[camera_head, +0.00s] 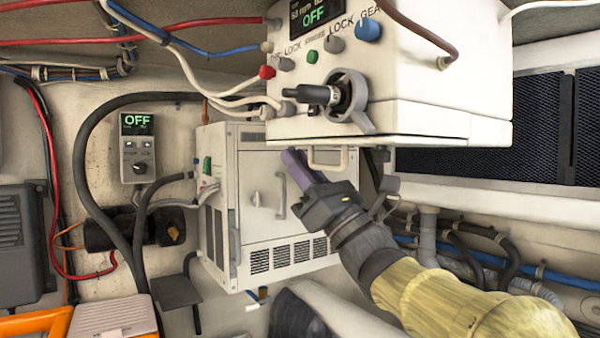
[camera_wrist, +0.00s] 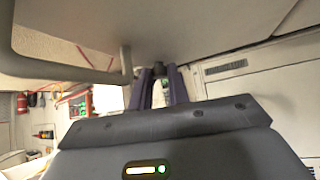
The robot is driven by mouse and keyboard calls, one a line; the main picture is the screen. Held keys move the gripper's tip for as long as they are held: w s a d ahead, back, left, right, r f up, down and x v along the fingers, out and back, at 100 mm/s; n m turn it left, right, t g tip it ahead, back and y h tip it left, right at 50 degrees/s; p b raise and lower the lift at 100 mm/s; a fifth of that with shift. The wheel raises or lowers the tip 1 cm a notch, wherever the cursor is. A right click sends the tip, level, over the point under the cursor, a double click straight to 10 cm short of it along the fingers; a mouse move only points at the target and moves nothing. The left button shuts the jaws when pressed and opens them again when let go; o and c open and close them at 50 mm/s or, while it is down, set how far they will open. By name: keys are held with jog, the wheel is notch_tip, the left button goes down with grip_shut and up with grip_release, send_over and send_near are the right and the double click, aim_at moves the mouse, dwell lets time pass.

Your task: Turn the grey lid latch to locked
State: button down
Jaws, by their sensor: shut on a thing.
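My gripper (camera_head: 294,160) has purple fingers and reaches up and left, just below the front of the white upper box (camera_head: 420,118). In the wrist view the fingers (camera_wrist: 158,84) are close together on a small dark grey piece (camera_wrist: 157,68) at the box's surface. This piece appears to be the grey lid latch; the fingers hide most of it, and its turn position cannot be read. In the head view the piece is hidden.
A white cabinet (camera_head: 310,215) stands behind. A grey ring with a black handle (camera_head: 343,97) projects from the upper box. Hoses (camera_head: 85,165) hang at left.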

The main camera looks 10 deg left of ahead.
jog(key=n+g+h+p, duration=0.1)
jog(key=n+g+h, duration=0.3)
jog(key=g, duration=0.7)
jog(key=w+n+g+h+p, duration=0.1)
jog(key=n+g+h, duration=0.3)
jog(key=n+g, duration=0.3)
jog(key=w+n+g+h+p, duration=0.1)
jog(key=n+g+h, duration=0.4)
jog(key=g, duration=1.1)
jog(key=shift+w+a+r+n+p, duration=0.15)
jog(key=shift+a+n+p, duration=0.25)
jog(key=shift+n+p, duration=0.2)
jog(key=shift+g+h, duration=0.3)
jog(key=c, duration=1.3)
grip_release()
jog(key=shift+c, duration=0.2)
